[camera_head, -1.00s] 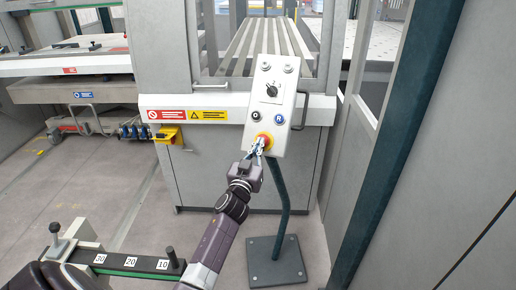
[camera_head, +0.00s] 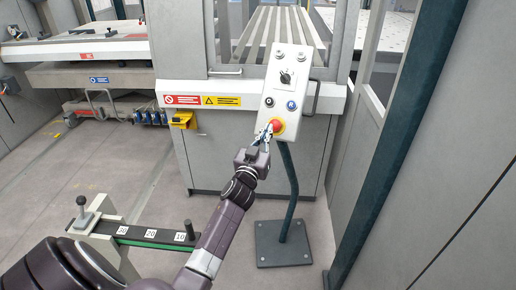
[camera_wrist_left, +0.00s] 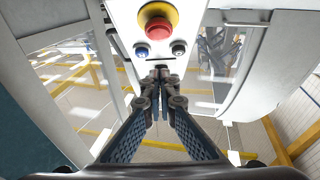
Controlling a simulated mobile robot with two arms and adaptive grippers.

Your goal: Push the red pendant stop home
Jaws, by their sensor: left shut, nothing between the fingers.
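The red stop (camera_head: 279,126), a mushroom button on a yellow ring, sits at the lower end of the white pendant panel (camera_head: 283,93). In the left wrist view the red stop (camera_wrist_left: 157,28) shows at the top, above my fingertips. My left gripper (camera_head: 266,135) is shut and empty, with its tips just left of and slightly below the stop in the head view. They overlap the ring's left edge in the picture; I cannot tell whether they touch. In the left wrist view the left gripper (camera_wrist_left: 160,75) has its tips together. My right gripper is not in view.
The pendant stands on a dark bent post (camera_head: 291,195) with a square base plate (camera_head: 283,243). Above the stop are a blue button (camera_head: 291,106), a black button (camera_head: 269,101) and a selector switch (camera_head: 285,77). A grey machine cabinet (camera_head: 220,150) stands behind. A dark green column (camera_head: 385,150) rises at right.

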